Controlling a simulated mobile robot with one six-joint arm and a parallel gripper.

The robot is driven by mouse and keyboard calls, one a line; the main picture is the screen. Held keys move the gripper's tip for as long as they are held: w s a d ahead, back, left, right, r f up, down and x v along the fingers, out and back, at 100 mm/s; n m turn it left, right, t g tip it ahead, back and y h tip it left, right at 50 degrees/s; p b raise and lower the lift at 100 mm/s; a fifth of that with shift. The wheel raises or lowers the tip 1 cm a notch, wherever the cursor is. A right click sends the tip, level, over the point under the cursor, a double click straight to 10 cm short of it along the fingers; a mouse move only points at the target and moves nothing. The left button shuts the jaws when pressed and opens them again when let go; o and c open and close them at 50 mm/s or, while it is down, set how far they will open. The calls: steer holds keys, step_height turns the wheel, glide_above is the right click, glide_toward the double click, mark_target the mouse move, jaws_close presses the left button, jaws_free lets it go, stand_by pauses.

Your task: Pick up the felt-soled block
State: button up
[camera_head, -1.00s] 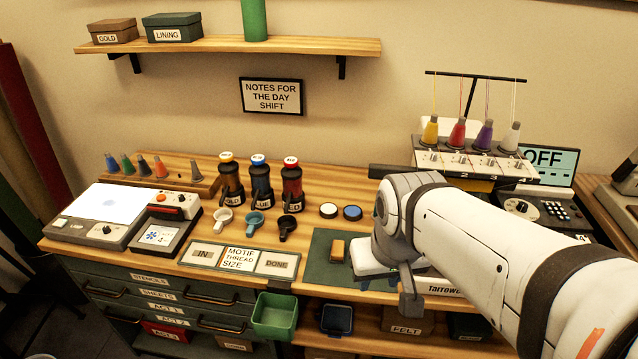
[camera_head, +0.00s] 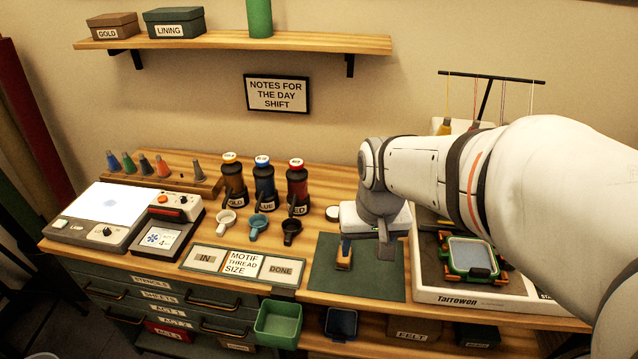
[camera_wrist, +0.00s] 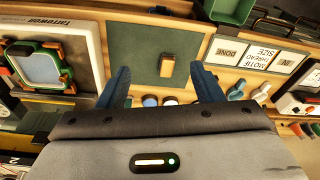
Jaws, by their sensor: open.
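The felt-soled block (camera_head: 343,262) is a small orange-brown block on the dark green mat (camera_head: 325,285). In the head view its upper part is partly hidden by a blue finger of my gripper (camera_head: 362,247). In the wrist view the block (camera_wrist: 167,66) stands out on the mat (camera_wrist: 133,42), between and beyond the two blue fingertips of my gripper (camera_wrist: 160,80). The fingers are spread wide and hold nothing. The gripper appears to be above the mat; I cannot tell its exact height over the block.
A white tray with a green-framed hoop (camera_head: 470,258) lies right of the mat. The labelled cards (camera_head: 242,264) lie to the left. Small cups (camera_head: 258,226) and capped bottles (camera_head: 264,185) stand behind. A green bin (camera_head: 278,322) hangs below the front edge.

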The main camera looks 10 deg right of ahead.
steer(key=w+f+m, duration=0.1)
steer(key=w+f, duration=0.2)
steer(key=w, duration=0.2)
steer(key=w+f+g, duration=0.1)
steer(key=w+f, duration=0.3)
steer(key=w, duration=0.1)
steer(key=w+f+m+g+p, duration=0.1)
steer(key=w+f, duration=0.3)
steer(key=w, duration=0.1)
steer(key=shift+a+f+m, duration=0.15)
steer(key=shift+f+m, duration=0.1)
steer(key=shift+m, duration=0.05)
steer(key=shift+w+f, duration=0.25)
steer(key=shift+f, duration=0.1)
step_height(320, 180, down, 8)
steer(key=shift+s+r+p, duration=0.1)
steer(key=shift+s+p, duration=0.05)
steer(key=shift+p, duration=0.3)
steer(key=c, duration=1.1)
